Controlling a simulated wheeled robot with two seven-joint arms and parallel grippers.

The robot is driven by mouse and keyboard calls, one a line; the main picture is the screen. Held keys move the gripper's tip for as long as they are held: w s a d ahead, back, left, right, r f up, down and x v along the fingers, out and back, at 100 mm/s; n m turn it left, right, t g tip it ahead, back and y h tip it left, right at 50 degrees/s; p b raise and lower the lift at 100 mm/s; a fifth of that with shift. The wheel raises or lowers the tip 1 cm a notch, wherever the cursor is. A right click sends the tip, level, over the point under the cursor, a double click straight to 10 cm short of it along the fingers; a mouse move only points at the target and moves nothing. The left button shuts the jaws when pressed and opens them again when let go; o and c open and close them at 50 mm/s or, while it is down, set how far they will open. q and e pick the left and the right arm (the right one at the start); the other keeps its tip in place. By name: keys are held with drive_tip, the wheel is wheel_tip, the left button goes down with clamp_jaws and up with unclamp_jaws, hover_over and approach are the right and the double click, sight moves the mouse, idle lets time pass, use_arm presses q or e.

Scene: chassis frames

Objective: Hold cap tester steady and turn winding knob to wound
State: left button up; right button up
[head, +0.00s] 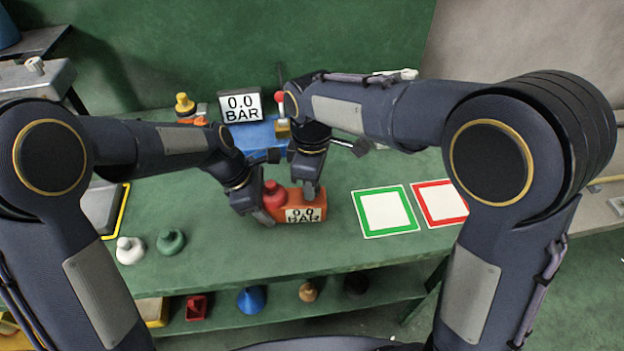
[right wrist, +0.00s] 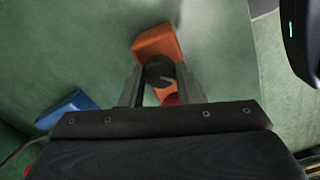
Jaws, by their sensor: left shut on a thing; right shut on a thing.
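The cap tester is an orange-red block (head: 318,209) on the green bench, with a white "0.0 BAR" display on its front and a red cap (head: 273,193) at its left end. My left gripper (head: 264,214) is shut on the tester's left part, beside the red cap. My right gripper (head: 308,192) comes down from above onto the tester. In the right wrist view its fingers are shut on a dark round winding knob (right wrist: 159,72) with a pale mark line. The orange body (right wrist: 157,42) shows beyond the knob. In the head view the knob is hidden by the gripper.
A blue stand (head: 255,136) with another "0.0 BAR" display (head: 240,105) is behind. A green-framed pad (head: 366,232) and a red-framed pad (head: 462,221) lie to the right. A white cap (head: 130,250) and green cap (head: 171,242) stand front left. The front middle is clear.

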drive_tip(key=m, duration=0.3)
drive_tip(key=shift+m, duration=2.1)
drive_tip(key=o, duration=1)
wheel_tip(320, 180, up, 12)
drive_tip(key=shift+r, duration=0.1)
